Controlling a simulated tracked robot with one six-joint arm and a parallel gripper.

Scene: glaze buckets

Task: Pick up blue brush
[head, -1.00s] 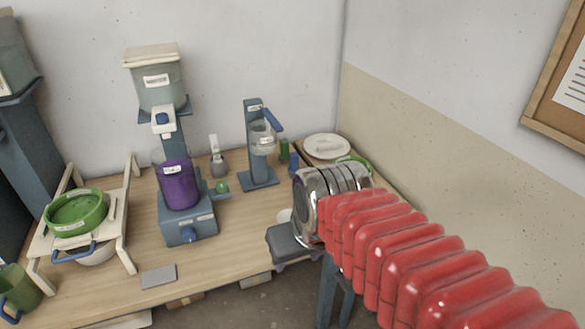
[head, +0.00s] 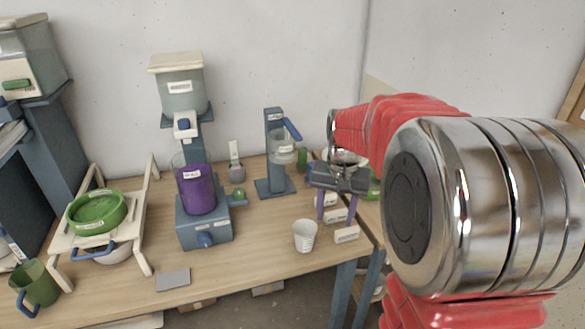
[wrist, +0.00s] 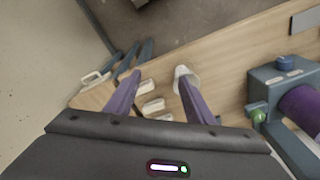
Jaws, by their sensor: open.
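I cannot make out a blue brush for certain in either view. A small blue object partly shows behind my gripper at the back right of the bench in the head view, too small and covered to tell what it is. My gripper (head: 337,207) hangs over the right end of the bench, its two purple fingers pointing down, open with nothing between them. In the wrist view my gripper (wrist: 160,80) has its fingers spread above the bench edge. Small white labelled blocks (head: 347,234) lie below and beside the fingers; they also show in the wrist view (wrist: 153,105).
A white cup (head: 305,236) stands left of my gripper. A blue stand (head: 273,160) is behind it. A mixer with a purple bucket (head: 197,190) is further left, then a rack with a green sieve (head: 97,212). A grey plate (head: 173,279) lies near the front edge.

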